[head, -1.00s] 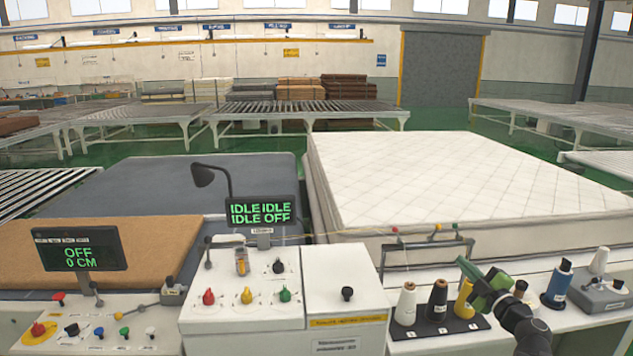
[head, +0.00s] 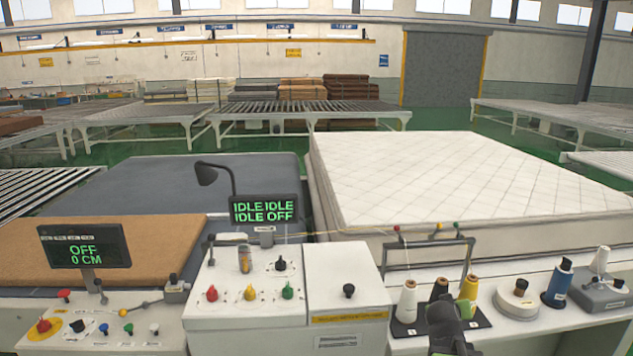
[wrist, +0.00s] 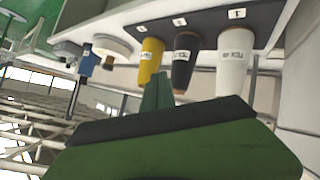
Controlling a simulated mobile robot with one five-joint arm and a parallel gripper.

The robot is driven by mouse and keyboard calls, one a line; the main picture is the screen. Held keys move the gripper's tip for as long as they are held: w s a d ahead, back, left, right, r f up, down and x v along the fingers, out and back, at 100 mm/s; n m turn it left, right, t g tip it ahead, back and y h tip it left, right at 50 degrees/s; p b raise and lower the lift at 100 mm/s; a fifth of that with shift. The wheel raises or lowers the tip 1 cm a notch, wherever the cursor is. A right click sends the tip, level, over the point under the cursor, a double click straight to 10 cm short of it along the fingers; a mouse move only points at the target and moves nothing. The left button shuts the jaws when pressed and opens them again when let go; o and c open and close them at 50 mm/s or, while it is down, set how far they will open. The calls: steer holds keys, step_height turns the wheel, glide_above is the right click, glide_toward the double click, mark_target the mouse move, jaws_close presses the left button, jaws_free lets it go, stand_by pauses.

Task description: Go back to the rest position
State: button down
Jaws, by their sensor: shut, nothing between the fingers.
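My gripper (wrist: 157,92) is shut and empty, its green fingers together in the wrist view. In the head view my dark arm end (head: 450,322) is low at the right of centre, in front of the thread rack (head: 411,329), with only a little green showing. The rack holds a white cone (head: 406,302), a black cone (head: 439,290) and a yellow cone (head: 468,290). My arm covers the lower part of the black cone. In the wrist view the white (wrist: 234,62), black (wrist: 185,62) and yellow (wrist: 151,60) cones hang upside down beyond the fingers.
A white control box (head: 245,318) with coloured knobs stands left of the rack. A round white holder (head: 517,298) and a blue spool (head: 557,285) stand to its right. A thin wire frame (head: 428,243) rises behind the rack, before the white mattress (head: 450,180).

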steer(key=s+a+f+g+y, duration=0.3)
steer(key=s+a, duration=0.4)
steer(key=a, duration=0.4)
steer(key=s+a+f+n+g+y, duration=0.1)
steer(key=s+a+f+g+y, duration=0.2)
steer(key=s+a+f+g, duration=0.3)
steer(key=s+a+f, duration=0.1)
steer(key=s+a, duration=0.1)
steer(key=a, duration=0.3)
steer(key=shift+s+a+f+y, duration=0.3)
